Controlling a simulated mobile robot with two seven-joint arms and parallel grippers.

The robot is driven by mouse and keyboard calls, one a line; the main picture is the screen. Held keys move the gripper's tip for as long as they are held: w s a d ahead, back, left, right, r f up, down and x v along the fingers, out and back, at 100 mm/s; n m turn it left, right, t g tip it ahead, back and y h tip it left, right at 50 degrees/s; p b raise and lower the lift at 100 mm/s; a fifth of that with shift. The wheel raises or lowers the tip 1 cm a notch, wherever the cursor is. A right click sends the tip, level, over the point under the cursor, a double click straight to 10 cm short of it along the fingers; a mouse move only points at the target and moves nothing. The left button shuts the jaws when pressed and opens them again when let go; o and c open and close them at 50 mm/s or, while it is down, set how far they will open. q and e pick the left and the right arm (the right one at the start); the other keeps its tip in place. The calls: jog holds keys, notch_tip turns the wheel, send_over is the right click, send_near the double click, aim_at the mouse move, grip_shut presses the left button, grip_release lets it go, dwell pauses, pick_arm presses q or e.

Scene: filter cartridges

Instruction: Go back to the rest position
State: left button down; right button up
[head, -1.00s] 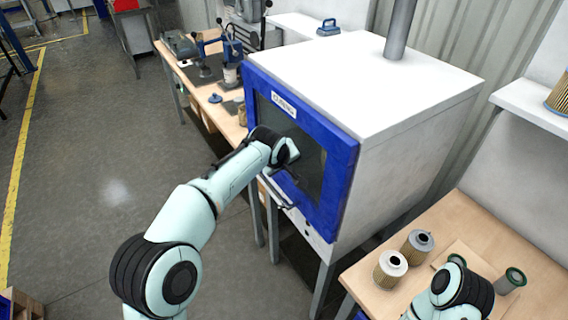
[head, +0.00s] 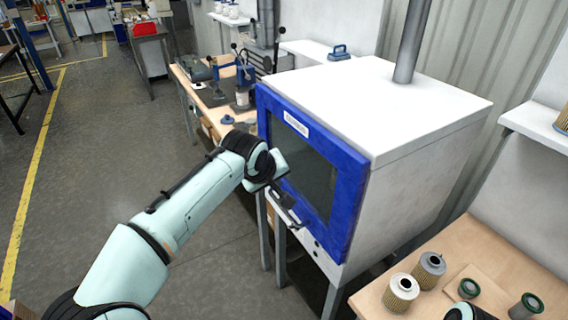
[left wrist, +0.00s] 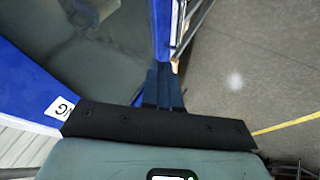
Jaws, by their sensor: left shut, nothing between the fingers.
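My left gripper (head: 285,196) is shut and empty in front of the blue-framed door (head: 350,205) of the white cabinet (head: 415,110), close to the door's lower left part. In the head view my wrist partly hides the fingers. I cannot tell whether they touch the door handle (head: 297,222). In the left wrist view the shut fingers (left wrist: 164,82) point towards the blue frame edge, with the dark door window (left wrist: 95,65) on the left. The door looks closed. My right gripper is out of view; only a bit of my right arm shows at the bottom edge.
The floor (head: 110,150) at left is clear.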

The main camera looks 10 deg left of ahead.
pick_arm(q)
jog(key=s+a+f+m+g+h, duration=0.1)
jog(key=s+f+g, duration=0.15)
jog(key=f, duration=1.45)
jog(key=s+f+m+g, duration=0.2)
jog(key=s+f, duration=0.1)
jog(key=f, duration=1.4)
jog(key=s+a+f+g, duration=0.2)
jog(key=s+f, duration=1.1)
jog(key=f, duration=0.1)
jog(key=s+f, duration=0.3)
jog(key=s, duration=0.7)
jog(key=s+f+g+h, duration=0.1)
jog(key=s+f, duration=0.1)
jog(key=s, duration=0.8)
jog(key=shift+a+f+n, duration=0.2)
jog(key=shift+f+n, duration=0.1)
jog(key=shift+f, duration=0.1)
